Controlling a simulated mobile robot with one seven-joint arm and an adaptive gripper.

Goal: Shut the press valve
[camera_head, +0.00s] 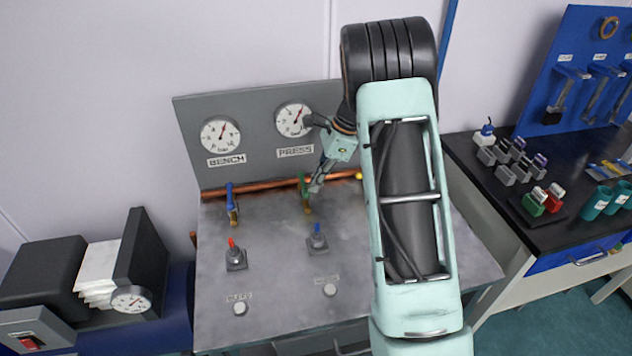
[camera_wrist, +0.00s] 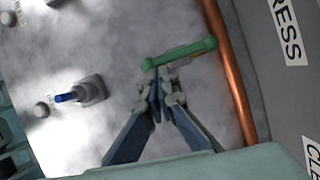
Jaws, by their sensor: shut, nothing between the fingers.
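The press valve's green lever (camera_head: 304,187) is below the gauge labelled PRESS (camera_head: 294,120), at the copper pipe. In the wrist view the lever (camera_wrist: 180,53) lies roughly square to the copper pipe (camera_wrist: 232,75), one end close to it. My gripper (camera_head: 314,188) is at the lever's right side in the head view. In the wrist view its closed fingertips (camera_wrist: 157,74) are right by the lever's end away from the pipe. Nothing is between the fingers. I cannot tell whether they touch the lever. The valve body is partly hidden behind the fingers.
A blue-levered valve (camera_head: 231,198) is to the left, under the BENCH gauge (camera_head: 221,134). Red-tipped (camera_head: 236,254) and blue-tipped (camera_head: 317,238) knobs stand up from the grey panel. My arm covers the panel's right part. A black bench (camera_head: 485,205) with small items is further right.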

